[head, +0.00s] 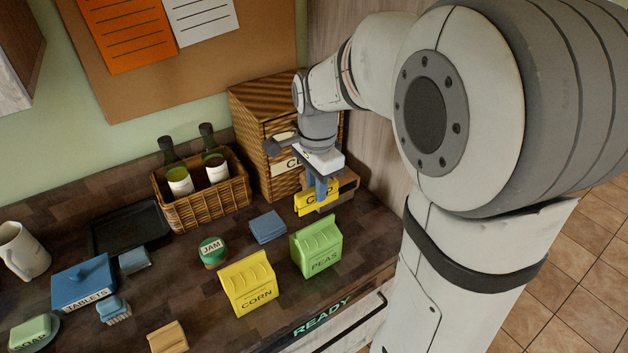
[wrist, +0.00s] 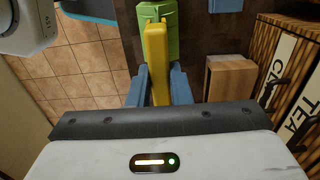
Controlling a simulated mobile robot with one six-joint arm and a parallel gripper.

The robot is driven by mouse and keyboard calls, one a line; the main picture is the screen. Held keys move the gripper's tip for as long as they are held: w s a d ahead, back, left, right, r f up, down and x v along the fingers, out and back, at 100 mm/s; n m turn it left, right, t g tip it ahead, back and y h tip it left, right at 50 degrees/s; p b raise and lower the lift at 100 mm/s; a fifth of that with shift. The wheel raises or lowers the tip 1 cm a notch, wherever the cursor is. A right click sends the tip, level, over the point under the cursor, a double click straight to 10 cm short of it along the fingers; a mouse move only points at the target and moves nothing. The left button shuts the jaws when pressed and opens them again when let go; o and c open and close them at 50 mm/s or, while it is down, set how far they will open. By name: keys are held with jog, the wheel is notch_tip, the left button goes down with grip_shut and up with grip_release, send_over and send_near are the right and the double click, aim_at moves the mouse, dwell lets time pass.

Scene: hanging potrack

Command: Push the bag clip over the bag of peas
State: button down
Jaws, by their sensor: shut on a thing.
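The yellow bag clip (head: 313,202), its label partly covered, is held between the blue fingers of my gripper (head: 321,190). In the wrist view, the clip (wrist: 156,48) stands upright between the fingers of my gripper (wrist: 157,88). The green bag of peas (head: 317,247) stands upright on the counter, below the clip and toward the front edge. In the wrist view, the bag of peas (wrist: 170,20) shows just beyond the clip, which partly covers it. The clip looks apart from the bag in the head view.
A yellow corn bag (head: 249,283) stands left of the peas. A jam jar (head: 212,251) and a blue cloth-like item (head: 268,227) lie behind. A basket with bottles (head: 203,203) and a slatted wooden cabinet (head: 262,103) stand at the back. A small wooden block (wrist: 230,78) is beside my gripper.

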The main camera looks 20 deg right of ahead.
aim_at(316, 203)
jog(key=shift+a+f, duration=0.1)
jog(key=shift+f+b, duration=1.85)
jog(key=shift+f, duration=0.5)
jog(key=shift+f+b, duration=1.25)
jog(key=shift+f, duration=0.3)
dwell(1.6)
jog(key=c, duration=1.3)
grip_release()
jog(key=shift+o, duration=0.7)
jog(key=o, duration=0.5)
jog(key=shift+r, duration=0.1)
